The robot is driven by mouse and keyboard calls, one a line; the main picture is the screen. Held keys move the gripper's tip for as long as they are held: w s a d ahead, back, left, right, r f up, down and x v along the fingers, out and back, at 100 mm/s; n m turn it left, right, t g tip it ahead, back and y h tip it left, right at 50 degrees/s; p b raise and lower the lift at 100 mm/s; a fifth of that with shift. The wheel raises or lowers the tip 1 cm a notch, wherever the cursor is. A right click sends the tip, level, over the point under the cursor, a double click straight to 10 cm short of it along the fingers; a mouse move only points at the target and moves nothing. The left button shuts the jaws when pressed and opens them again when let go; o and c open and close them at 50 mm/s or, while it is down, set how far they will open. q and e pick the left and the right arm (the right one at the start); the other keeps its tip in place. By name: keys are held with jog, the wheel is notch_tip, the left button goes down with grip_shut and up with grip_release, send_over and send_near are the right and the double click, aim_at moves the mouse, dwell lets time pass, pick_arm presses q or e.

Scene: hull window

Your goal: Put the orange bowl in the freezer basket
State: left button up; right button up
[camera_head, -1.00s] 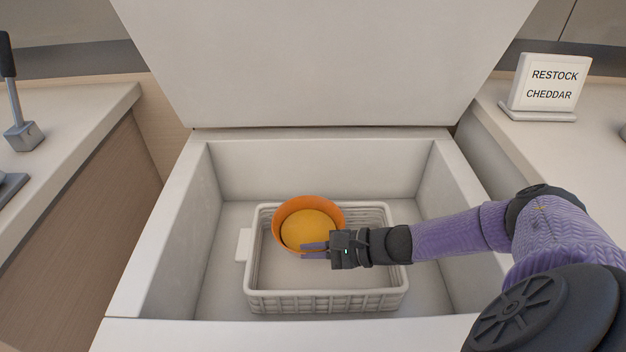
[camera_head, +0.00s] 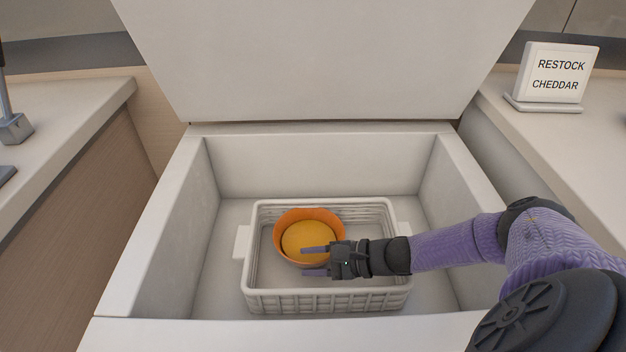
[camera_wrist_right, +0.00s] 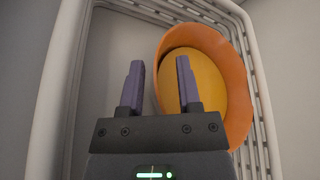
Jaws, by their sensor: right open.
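The orange bowl (camera_head: 309,238) sits inside the white freezer basket (camera_head: 325,300), toward its back left, with its yellow-orange inside facing up. My right gripper (camera_head: 315,261) is open at the near right side of the bowl, its two fingers pointing left. In the right wrist view the bowl (camera_wrist_right: 237,85) lies to the right and one finger overlaps it, while the other finger is over the bare basket floor. The right gripper (camera_wrist_right: 160,80) holds nothing between its fingers. I cannot tell whether a finger touches the bowl. My left gripper is not in view.
The basket stands on the floor of an open white chest freezer (camera_head: 155,275), whose lid (camera_head: 325,60) is raised at the back. Counters flank it, with a "RESTOCK CHEDDAR" sign (camera_head: 557,75) on the right one. The basket's front part is clear.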

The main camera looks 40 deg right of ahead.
jog(key=shift+r, duration=0.25)
jog(key=p+v, duration=0.2)
jog(key=v, duration=0.4)
jog(key=shift+s+d+r+p, duration=0.1)
jog(key=shift+s+d+p, duration=0.15)
jog(key=shift+p, duration=0.1)
jog(key=shift+s+d+r, duration=0.1)
jog(key=shift+s+d, duration=0.05)
jog(key=shift+s, duration=0.1)
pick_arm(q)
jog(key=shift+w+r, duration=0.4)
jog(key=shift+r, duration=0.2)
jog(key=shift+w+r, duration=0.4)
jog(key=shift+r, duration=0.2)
pick_arm(e)
jog(key=shift+s, duration=0.1)
